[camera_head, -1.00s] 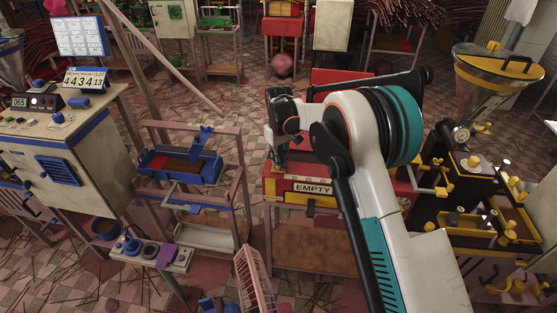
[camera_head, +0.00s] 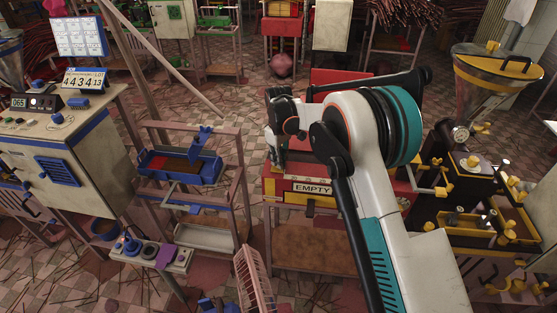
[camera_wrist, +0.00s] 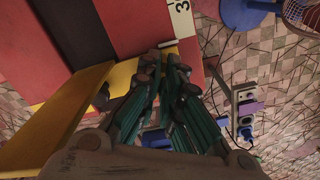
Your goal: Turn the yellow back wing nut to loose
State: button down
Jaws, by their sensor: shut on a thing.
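My gripper (camera_head: 279,162) is at the left end of a red box with yellow trim and an "EMPTY" label (camera_head: 313,188). In the wrist view its fingers (camera_wrist: 166,56) come together by the red panel (camera_wrist: 120,68) and a yellow edge. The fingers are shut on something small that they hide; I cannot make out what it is. Several yellow wing nuts and knobs (camera_head: 444,191) show on the dark machine (camera_head: 428,208) at the right, apart from my gripper. I cannot tell which one is the back wing nut.
A blue-trimmed extruder (camera_head: 180,165) on a pink frame stands at the left, near a control cabinet (camera_head: 60,150). A pink rack (camera_head: 256,283) stands at the front. A metal hopper (camera_head: 497,75) rises at the right. Incense sticks litter the tiled floor.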

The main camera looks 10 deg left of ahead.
jog(key=shift+w, duration=0.1)
jog(key=c, duration=1.8)
grip_release()
notch_tip(320, 180, up, 12)
